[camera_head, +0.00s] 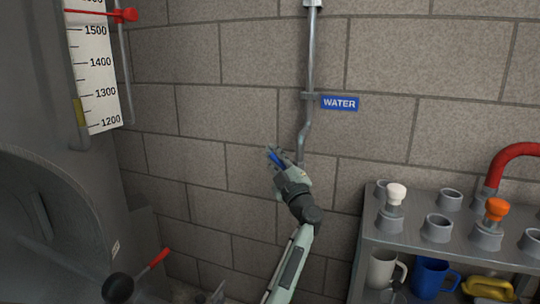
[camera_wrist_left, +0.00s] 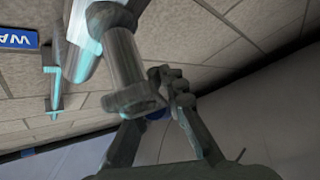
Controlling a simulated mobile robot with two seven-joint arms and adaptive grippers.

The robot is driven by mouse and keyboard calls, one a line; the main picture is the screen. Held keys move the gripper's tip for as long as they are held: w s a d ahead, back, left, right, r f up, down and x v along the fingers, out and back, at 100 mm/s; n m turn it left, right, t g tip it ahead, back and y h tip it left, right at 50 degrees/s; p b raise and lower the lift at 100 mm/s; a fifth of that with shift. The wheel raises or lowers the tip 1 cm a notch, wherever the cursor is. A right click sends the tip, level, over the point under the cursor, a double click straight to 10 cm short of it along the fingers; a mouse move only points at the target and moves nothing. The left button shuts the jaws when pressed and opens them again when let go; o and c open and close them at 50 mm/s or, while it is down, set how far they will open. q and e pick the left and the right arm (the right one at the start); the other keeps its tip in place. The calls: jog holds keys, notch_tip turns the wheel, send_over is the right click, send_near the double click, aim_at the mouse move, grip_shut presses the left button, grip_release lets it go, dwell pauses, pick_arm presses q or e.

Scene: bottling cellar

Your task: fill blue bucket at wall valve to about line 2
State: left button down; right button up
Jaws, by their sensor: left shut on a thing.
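The water pipe (camera_head: 309,75) runs down the block wall beside a blue WATER sign (camera_head: 339,103). My left gripper (camera_head: 273,157) is at the pipe's lower end, shut on a small blue part that looks like the valve handle (camera_head: 278,162). In the left wrist view, a bit of that blue handle (camera_wrist_left: 156,114) shows between the fingers of the left gripper (camera_wrist_left: 158,118), close to the grey metal spout (camera_wrist_left: 127,70). The fingers hide most of the valve. My right gripper is not in view.
A grey rack (camera_head: 400,240) at right holds white and orange stoppers, a white mug (camera_head: 383,270), a blue jug-like vessel (camera_head: 430,278) and a yellow item (camera_head: 488,288). A large grey machine with a numbered scale (camera_head: 95,70) and red-handled lever (camera_head: 158,257) stands left.

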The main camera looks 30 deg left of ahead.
aim_at(284, 164)
pick_arm(q)
jog(key=shift+w+d+r+m+t, duration=0.1)
jog(key=shift+d+r+m+t, duration=0.3)
jog(key=shift+m+t, duration=0.4)
jog(key=shift+w+d+r+m+t, duration=0.1)
jog(key=shift+d+r+m+t, duration=0.35)
jog(key=shift+m, duration=0.55)
jog(key=shift+f, duration=0.1)
jog(key=c, duration=1.5)
grip_release()
jog(key=v, duration=0.7)
jog(key=shift+f, duration=0.15)
jog(key=shift+s+d, duration=0.1)
jog(key=shift+s, duration=0.05)
